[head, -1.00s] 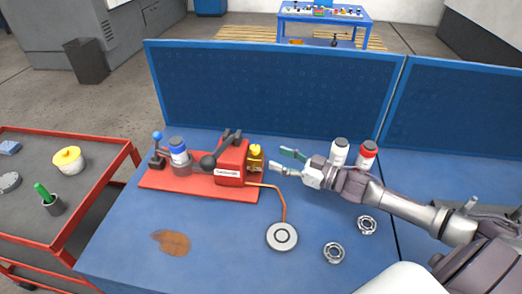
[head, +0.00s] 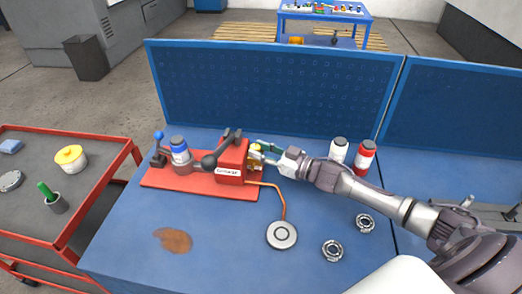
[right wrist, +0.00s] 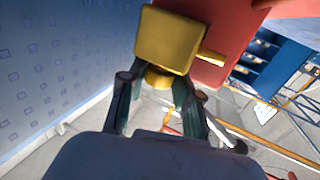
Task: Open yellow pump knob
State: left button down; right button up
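The red pump (head: 232,160) stands on a red base plate on the blue workbench. At its right side is the yellow pump knob (head: 255,158), partly covered by my right gripper. My right gripper (head: 262,152) comes in from the right, its fingers on either side of the knob area. In the right wrist view, a yellow block (right wrist: 170,38) sits on the red pump body, and the round yellow knob (right wrist: 158,77) lies between the open fingers (right wrist: 155,95). Gaps show beside the knob, so the fingers are not closed on it. My left gripper is not in view.
A round grey disc (head: 282,235) lies in front. A blue pegboard (head: 270,85) rises behind.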

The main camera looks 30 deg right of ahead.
grip_shut()
jog(key=shift+w+d+n+g+y+b, duration=0.1)
jog(key=shift+d+n+g+y+b, duration=0.05)
jog(key=shift+n+g+y+b, duration=0.75)
jog(key=o, duration=0.6)
grip_release()
